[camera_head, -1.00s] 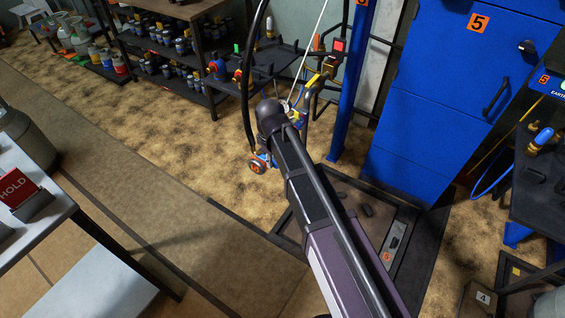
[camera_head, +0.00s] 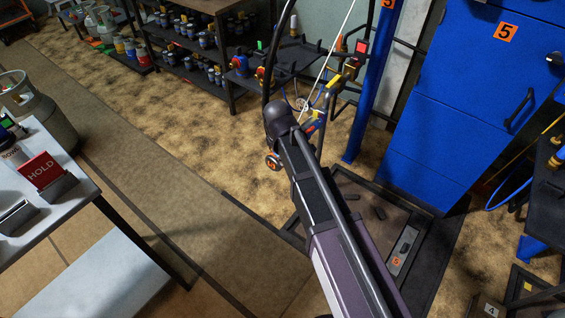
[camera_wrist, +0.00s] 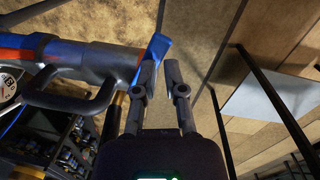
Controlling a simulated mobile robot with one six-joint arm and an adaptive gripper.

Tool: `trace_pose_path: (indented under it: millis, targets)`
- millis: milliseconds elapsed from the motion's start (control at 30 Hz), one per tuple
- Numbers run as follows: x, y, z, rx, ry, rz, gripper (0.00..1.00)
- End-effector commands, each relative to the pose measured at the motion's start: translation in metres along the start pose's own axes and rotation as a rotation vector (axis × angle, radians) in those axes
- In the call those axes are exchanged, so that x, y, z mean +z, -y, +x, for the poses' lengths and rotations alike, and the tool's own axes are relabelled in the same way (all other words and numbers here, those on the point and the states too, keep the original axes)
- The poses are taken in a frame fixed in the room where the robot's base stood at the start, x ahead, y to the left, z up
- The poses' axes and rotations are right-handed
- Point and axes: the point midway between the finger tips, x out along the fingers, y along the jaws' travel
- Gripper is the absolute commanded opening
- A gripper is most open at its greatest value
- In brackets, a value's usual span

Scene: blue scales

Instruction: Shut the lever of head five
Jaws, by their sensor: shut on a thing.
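In the wrist view, the filling head (camera_wrist: 85,62) is a dark metal body with a blue and orange part and a looped handle, entering from the left. A blue lever (camera_wrist: 156,48) stands at its right end. My gripper (camera_wrist: 160,70) has its two fingers close together at this lever and is shut on it; the exact contact is partly hidden by the fingertips. In the head view, the blue and orange head (camera_head: 316,122) shows beside the end of my arm, which hides my gripper and the lever.
A blue column (camera_head: 372,90) and a blue cabinet (camera_head: 450,110) marked 5 stand right. A floor scale (camera_head: 375,205) lies below my arm. A table with a red HOLD sign (camera_head: 42,170) is at left. A shelf with small cylinders (camera_head: 195,45) stands behind. Floor at left centre is clear.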

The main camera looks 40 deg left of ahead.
Motion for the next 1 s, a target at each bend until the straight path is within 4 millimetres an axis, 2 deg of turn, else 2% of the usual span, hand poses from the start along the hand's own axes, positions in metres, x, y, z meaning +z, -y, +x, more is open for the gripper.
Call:
trace_pose_path:
  millis: [33,267,600,800,1000]
  targets:
    - [-0.001,0.009,-0.007,0.024,0.017,-0.055,0.0]
    - [-0.01,0.043,-0.017,0.168,0.139,-0.393,0.0]
    - [-0.024,0.095,-0.045,0.379,0.402,-0.944,0.0]
    - [-0.03,0.113,-0.06,0.45,0.526,-1.146,0.0]
    - [-0.032,0.118,-0.065,0.47,0.57,-1.209,0.0]
